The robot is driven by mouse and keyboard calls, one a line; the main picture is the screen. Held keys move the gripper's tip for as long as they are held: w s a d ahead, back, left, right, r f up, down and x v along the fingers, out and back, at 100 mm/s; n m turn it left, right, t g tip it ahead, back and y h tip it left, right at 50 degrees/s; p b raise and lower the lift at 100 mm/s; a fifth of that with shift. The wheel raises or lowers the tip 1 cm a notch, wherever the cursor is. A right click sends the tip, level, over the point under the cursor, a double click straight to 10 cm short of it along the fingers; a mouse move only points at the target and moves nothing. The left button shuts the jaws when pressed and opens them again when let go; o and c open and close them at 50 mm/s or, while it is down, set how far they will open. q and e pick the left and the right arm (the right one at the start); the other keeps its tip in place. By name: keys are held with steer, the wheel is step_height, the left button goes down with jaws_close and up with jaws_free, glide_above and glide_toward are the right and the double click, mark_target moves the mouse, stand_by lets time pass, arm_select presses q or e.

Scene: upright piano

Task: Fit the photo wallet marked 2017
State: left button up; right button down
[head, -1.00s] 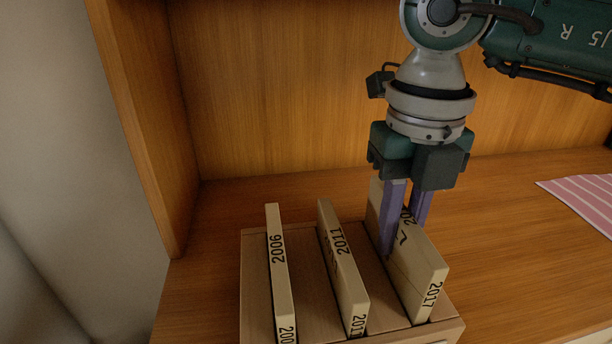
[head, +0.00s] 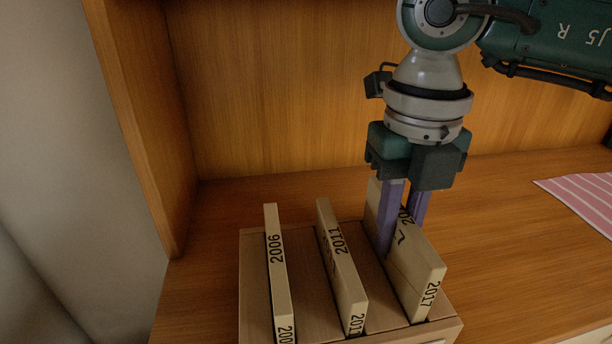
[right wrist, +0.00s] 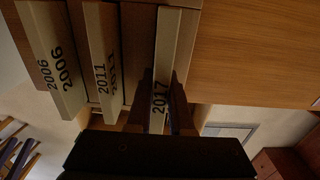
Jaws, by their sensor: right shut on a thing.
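The cream photo wallet marked 2017 (head: 413,276) stands upright in the right part of the wooden holder (head: 384,287). It also shows in the right wrist view (right wrist: 171,50), between the fingers. My right gripper (head: 402,230) points down and is shut on the wallet's upper part, one purple finger on each side. The fingers cover part of the top marking. The wallet's lower edge is down among the holder's slots; how deep it sits cannot be told. My left gripper is not in view.
Wallets marked 2006 (head: 278,270) and 2011 (head: 341,265) stand upright in the holder, left of the 2017 one, with gaps between. A pink striped cloth or paper (head: 585,203) lies at the right. A wooden side panel (head: 140,120) rises at the left.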

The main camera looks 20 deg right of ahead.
mark_target(401, 212)
steer(key=shift+f+b, duration=0.3)
steer(key=shift+f, duration=0.05)
steer(key=shift+f+b, duration=0.65)
steer(key=shift+f, duration=0.15)
stand_by(0.8)
steer(key=shift+r, duration=0.1)
steer(key=shift+r+p, duration=2.3)
steer(key=shift+r, duration=0.3)
steer(key=shift+f, duration=0.15)
steer(key=shift+f+b, duration=1.05)
steer(key=shift+f, duration=0.1)
